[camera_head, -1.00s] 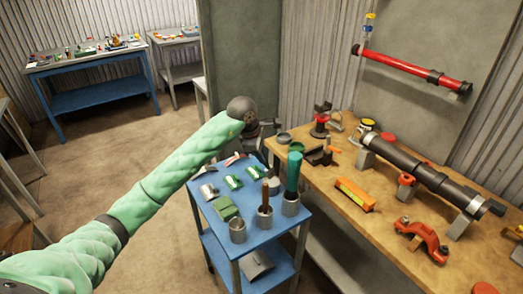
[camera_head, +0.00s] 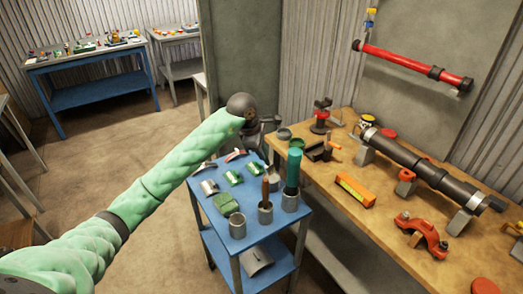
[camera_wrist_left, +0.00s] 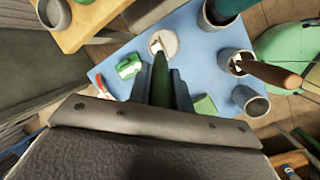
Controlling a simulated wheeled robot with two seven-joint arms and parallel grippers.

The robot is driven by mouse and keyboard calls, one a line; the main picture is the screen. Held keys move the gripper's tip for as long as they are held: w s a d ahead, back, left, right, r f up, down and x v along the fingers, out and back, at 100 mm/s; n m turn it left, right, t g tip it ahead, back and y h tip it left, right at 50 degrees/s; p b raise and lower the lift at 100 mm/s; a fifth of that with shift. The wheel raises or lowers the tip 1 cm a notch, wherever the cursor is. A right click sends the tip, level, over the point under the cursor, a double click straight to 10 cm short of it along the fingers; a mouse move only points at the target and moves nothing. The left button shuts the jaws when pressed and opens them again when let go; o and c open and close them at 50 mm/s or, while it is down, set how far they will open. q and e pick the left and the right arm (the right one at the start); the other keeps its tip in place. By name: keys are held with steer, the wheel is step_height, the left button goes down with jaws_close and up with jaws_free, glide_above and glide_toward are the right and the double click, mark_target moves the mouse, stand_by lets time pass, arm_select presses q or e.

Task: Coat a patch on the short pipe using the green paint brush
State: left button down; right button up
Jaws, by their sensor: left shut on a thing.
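My left gripper's fingers (camera_wrist_left: 161,88) are shut on a green handle, the green paint brush (camera_wrist_left: 160,75), in the left wrist view. Its pale tip lies over or in a round pale container (camera_wrist_left: 168,37); I cannot tell which. In the head view the left wrist hides most of the gripper (camera_head: 266,124), beyond the blue cart's far edge, and the brush is not clear there. A dark pipe (camera_head: 410,160) lies on supports on the wooden bench; I cannot tell whether it is the short pipe. My right gripper is not in view.
The blue cart (camera_head: 228,258) carries metal cups, one with a brown-handled tool (camera_head: 265,190) and one with a tall teal piece (camera_head: 293,170). The wooden bench (camera_head: 330,206) holds an orange level (camera_head: 356,191) and a red clamp (camera_head: 422,235). A red pipe (camera_head: 410,66) hangs on the wall.

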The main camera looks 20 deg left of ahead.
arm_select(q)
steer(key=shift+f+b, duration=0.35)
steer(key=shift+f, duration=0.05)
stand_by(0.8)
steer(key=shift+f+b, duration=0.15)
steer(key=shift+b, duration=0.3)
stand_by(1.7)
steer(key=shift+r, duration=0.75)
steer(key=shift+r+p, duration=0.7)
steer(key=shift+r, duration=2.15)
steer(key=shift+f, duration=0.1)
